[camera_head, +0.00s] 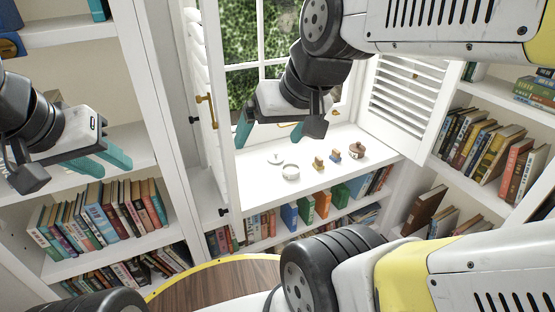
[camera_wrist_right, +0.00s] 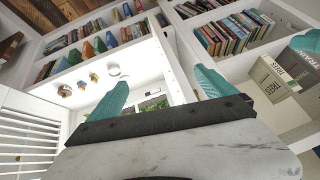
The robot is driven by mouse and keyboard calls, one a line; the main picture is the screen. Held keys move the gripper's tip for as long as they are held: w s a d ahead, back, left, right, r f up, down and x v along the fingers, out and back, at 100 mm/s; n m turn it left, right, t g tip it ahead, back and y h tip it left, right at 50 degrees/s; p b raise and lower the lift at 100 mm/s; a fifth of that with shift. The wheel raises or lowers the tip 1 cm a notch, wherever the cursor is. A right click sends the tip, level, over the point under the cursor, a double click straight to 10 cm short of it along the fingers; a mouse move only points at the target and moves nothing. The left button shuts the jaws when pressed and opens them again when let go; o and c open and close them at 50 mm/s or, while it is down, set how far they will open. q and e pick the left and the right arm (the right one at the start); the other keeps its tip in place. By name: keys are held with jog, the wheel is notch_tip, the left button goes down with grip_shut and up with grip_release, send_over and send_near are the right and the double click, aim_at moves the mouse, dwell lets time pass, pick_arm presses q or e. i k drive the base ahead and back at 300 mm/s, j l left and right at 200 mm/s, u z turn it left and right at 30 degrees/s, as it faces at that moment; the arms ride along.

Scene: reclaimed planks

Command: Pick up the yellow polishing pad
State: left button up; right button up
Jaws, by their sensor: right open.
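Small items stand on the white window sill in the head view. A small tan-yellow piece (camera_head: 319,161) and a blue-and-yellow piece (camera_head: 336,155) are side by side; I cannot tell for sure which is the yellow polishing pad. The tan-yellow piece also shows in the right wrist view (camera_wrist_right: 93,77). My right gripper (camera_head: 270,132) is open and empty, above and behind the sill items in the picture. In the right wrist view its teal fingers (camera_wrist_right: 160,88) are wide apart with nothing between them. My left gripper (camera_head: 104,160) is open and empty by the left bookshelf.
A white ring-shaped dish (camera_head: 290,171), a white lid-like piece (camera_head: 275,158) and a brown pot (camera_head: 357,150) share the sill. An open shutter (camera_head: 408,95) flanks it at right, a window panel (camera_head: 212,100) at left. Bookshelves stand on both sides and below.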

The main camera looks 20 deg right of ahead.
aim_at(318, 165)
jog(key=k+l+u, duration=0.15)
jog(key=k+l, duration=0.45)
jog(key=l+u, duration=0.1)
jog(key=l, duration=0.45)
jog(key=k+l+u, duration=0.15)
jog(key=l, duration=0.45)
jog(key=i+l, duration=0.2)
jog(key=l, duration=0.15)
jog(key=i+l+u, duration=0.1)
jog(key=l, duration=0.2)
jog(key=i+l+u, duration=0.1)
jog(key=i+l, duration=0.3)
jog(key=l, duration=0.3)
